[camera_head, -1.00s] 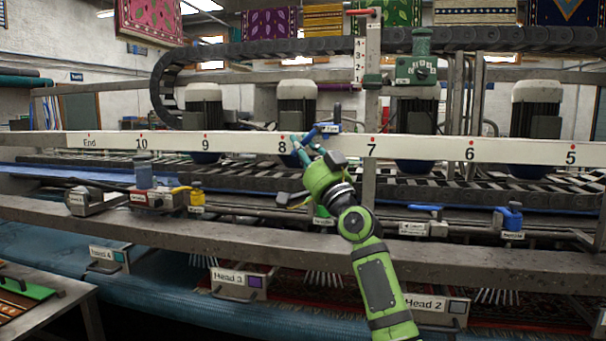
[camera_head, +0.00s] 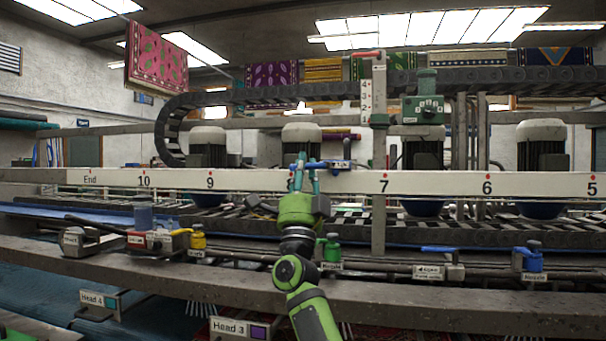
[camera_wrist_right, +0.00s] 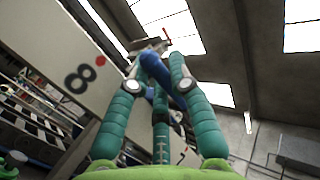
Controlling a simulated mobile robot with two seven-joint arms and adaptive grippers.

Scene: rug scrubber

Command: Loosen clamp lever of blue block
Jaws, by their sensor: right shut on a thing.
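The blue block (camera_head: 341,166) sits on the white numbered rail between marks 8 and 7, with a small label on its front. Its blue clamp lever (camera_head: 317,165) points left along the rail. My right gripper (camera_head: 303,164) reaches up from below near mark 8, its teal fingers around the lever. In the right wrist view the blue lever (camera_wrist_right: 156,68) lies between the teal fingers of the same gripper (camera_wrist_right: 161,82), which is shut on it. The fingers partly hide the lever and the number 8. My left gripper is not in view.
The white rail (camera_head: 440,184) spans the machine. Below it stand a yellow valve (camera_head: 198,238), a green valve (camera_head: 332,248) and a blue nozzle valve (camera_head: 533,257). A green box (camera_head: 423,110) and a red-topped post (camera_head: 379,90) rise right of the block.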

